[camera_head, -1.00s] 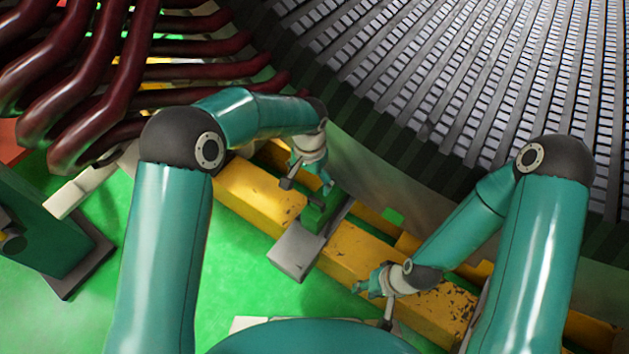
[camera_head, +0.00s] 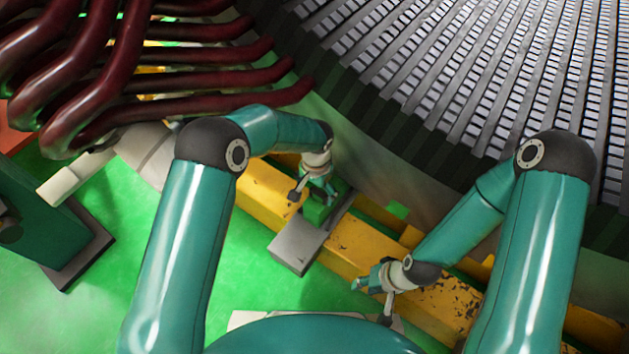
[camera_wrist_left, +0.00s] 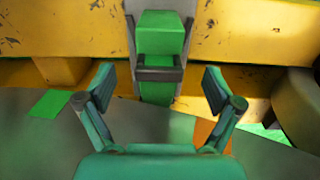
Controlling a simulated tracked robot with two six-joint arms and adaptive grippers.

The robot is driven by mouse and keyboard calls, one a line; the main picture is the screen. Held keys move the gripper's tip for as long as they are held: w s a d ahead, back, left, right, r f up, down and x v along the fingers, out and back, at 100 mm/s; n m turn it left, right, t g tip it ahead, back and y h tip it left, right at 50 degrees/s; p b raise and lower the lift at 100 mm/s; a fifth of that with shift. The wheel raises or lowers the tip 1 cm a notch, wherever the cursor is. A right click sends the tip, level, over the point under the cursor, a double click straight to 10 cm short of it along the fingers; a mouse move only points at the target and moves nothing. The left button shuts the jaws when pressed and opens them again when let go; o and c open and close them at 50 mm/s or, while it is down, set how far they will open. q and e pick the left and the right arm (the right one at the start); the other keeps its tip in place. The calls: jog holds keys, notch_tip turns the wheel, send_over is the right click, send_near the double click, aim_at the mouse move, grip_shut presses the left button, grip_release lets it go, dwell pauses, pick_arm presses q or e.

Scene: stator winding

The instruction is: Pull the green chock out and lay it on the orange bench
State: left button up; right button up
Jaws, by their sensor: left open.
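The green chock (camera_head: 318,211) sits on a grey plate (camera_head: 292,251) lying across the yellow beam. The chock also shows in the left wrist view (camera_wrist_left: 161,38), with a dark grey crossbar (camera_wrist_left: 158,74) on its near side. My left gripper (camera_head: 318,190) is just above the chock in the head view and partly covers it. In the left wrist view its two fingers (camera_wrist_left: 158,82) are spread, with nothing between them, apart from the chock. My right gripper (camera_head: 368,283) is low at the beam's near side; its jaws are too small to judge. An orange patch (camera_head: 12,132) shows at the left edge; I cannot tell whether it is the bench.
The large slotted stator (camera_head: 470,70) fills the upper right. Dark red bent bars (camera_head: 150,85) hang at the upper left. The yellow beam (camera_head: 352,258) runs diagonally through the middle. Green floor (camera_head: 215,285) is open on its near side.

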aim_at(316, 202)
pick_arm(q)
notch_tip(316, 202, down, 7)
jog(key=shift+f+b, duration=0.1)
jog(key=shift+b, duration=0.75)
pick_arm(e)
notch_tip(316, 202, down, 2)
jog(key=shift+f, duration=0.1)
